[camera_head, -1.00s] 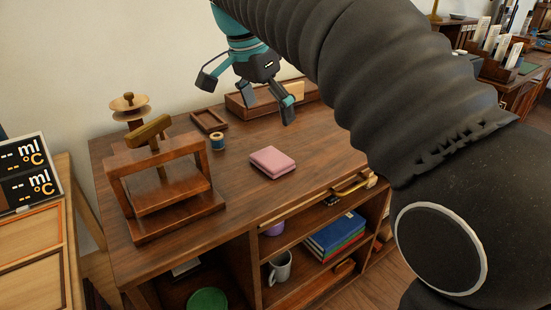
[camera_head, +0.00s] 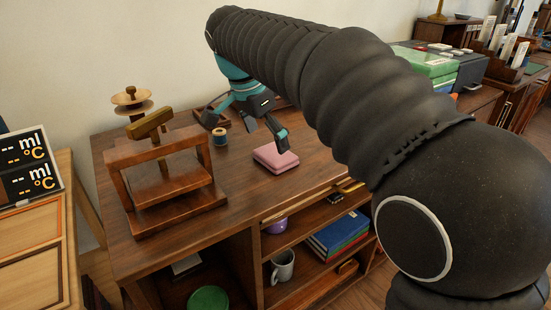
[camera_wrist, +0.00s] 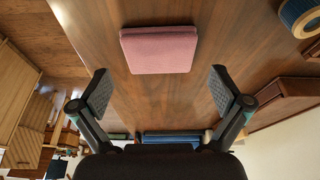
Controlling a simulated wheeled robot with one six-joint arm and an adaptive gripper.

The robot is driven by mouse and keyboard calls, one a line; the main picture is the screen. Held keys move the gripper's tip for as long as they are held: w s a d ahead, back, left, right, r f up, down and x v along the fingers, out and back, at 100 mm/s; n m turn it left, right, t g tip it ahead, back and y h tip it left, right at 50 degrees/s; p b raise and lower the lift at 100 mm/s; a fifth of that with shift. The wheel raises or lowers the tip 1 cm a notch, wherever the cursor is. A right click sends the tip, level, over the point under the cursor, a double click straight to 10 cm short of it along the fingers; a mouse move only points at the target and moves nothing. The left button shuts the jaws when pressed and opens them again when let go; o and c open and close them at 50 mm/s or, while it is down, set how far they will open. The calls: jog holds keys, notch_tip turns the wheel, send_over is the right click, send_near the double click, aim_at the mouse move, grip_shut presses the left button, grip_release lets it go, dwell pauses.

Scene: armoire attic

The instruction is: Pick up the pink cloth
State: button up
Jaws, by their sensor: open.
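The pink cloth (camera_head: 275,157) is folded into a flat square and lies on the wooden desk top (camera_head: 240,185), near its front edge. My gripper (camera_head: 264,141) is open and empty, just above and behind the cloth in the head view. One finger overlaps the cloth's upper right corner in that view; I cannot tell whether it touches. In the wrist view the cloth (camera_wrist: 159,49) lies at the top centre, beyond the open fingertips (camera_wrist: 160,88), with bare wood between them.
A wooden press (camera_head: 165,170) stands left of the cloth. A thread spool (camera_head: 219,138) sits behind it and shows at the wrist view's top right (camera_wrist: 299,14). A mug (camera_head: 282,266) and blue book (camera_head: 337,228) sit on shelves below. Bare desk surrounds the cloth.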

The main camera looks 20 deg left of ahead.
aim_at(275, 153)
jog(key=shift+d+x, duration=0.2)
jog(key=shift+x, duration=2.05)
jog(key=shift+w+r, duration=0.1)
jog(key=shift+w, duration=0.05)
jog(key=c, duration=0.7)
jog(key=shift+c, duration=0.2)
